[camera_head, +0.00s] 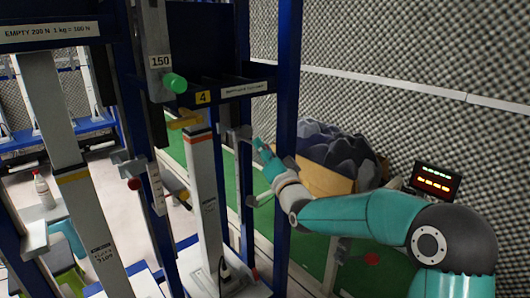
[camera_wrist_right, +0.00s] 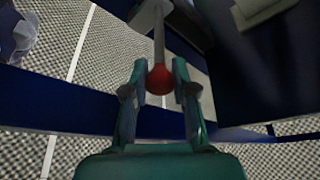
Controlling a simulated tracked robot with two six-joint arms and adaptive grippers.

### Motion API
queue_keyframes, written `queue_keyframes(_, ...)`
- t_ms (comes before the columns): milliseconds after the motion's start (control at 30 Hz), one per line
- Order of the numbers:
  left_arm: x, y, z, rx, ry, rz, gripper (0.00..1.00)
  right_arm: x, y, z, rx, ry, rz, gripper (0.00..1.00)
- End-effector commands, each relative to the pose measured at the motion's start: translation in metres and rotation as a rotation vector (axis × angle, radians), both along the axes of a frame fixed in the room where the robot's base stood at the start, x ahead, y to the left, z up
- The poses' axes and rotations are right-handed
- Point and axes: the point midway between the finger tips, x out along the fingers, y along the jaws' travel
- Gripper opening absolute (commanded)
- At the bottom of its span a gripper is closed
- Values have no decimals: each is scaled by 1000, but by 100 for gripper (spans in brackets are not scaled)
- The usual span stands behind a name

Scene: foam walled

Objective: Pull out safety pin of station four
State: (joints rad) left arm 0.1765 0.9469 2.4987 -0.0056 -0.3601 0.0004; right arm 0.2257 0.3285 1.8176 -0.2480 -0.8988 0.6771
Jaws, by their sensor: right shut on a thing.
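The yellow number 4 label (camera_head: 203,97) marks station four on a dark blue cross beam. Below it stands station four's pale column (camera_head: 207,190). My right gripper (camera_head: 258,147) reaches in from the right beside this station, near the blue post. In the right wrist view my right gripper (camera_wrist_right: 160,82) is shut on a red ball-shaped knob (camera_wrist_right: 160,79) at the end of a grey rod (camera_wrist_right: 158,35), which looks like the safety pin. The knob cannot be made out in the head view. My left gripper is not in view.
A blue post (camera_head: 288,90) stands close to my right gripper. To the left are another column (camera_head: 75,180), a red knob (camera_head: 134,184) and a green knob (camera_head: 174,83). Behind are a box of dark foam (camera_head: 335,160), a lit display (camera_head: 435,181) and foam walls.

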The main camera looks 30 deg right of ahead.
Motion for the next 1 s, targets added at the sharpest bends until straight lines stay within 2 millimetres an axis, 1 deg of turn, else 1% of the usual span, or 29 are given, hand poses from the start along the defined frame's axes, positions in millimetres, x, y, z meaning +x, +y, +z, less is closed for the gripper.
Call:
queue_keyframes(100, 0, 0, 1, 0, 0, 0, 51, 1, 0, -1, 2, 5, 0, 0)
queue_keyframes(133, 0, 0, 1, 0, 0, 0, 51, 1, 0, -1, 2, 5, 0, 31)
queue_keyframes(267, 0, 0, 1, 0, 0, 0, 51, 1, 0, -1, 2, 4, 1, 53)
queue_keyframes(567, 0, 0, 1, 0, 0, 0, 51, 2, 1, -1, 2, 2, 1, 53)
queue_keyframes(700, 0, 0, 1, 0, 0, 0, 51, -3, 1, -1, 2, 2, 1, 53)
queue_keyframes(767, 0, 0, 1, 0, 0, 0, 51, -7, 2, -3, 2, 3, 1, 53)
queue_keyframes(867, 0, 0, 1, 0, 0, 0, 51, -19, 3, -6, 2, 3, 1, 53)
queue_keyframes(1000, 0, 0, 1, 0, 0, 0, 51, -43, 7, -14, 2, 4, 2, 53)
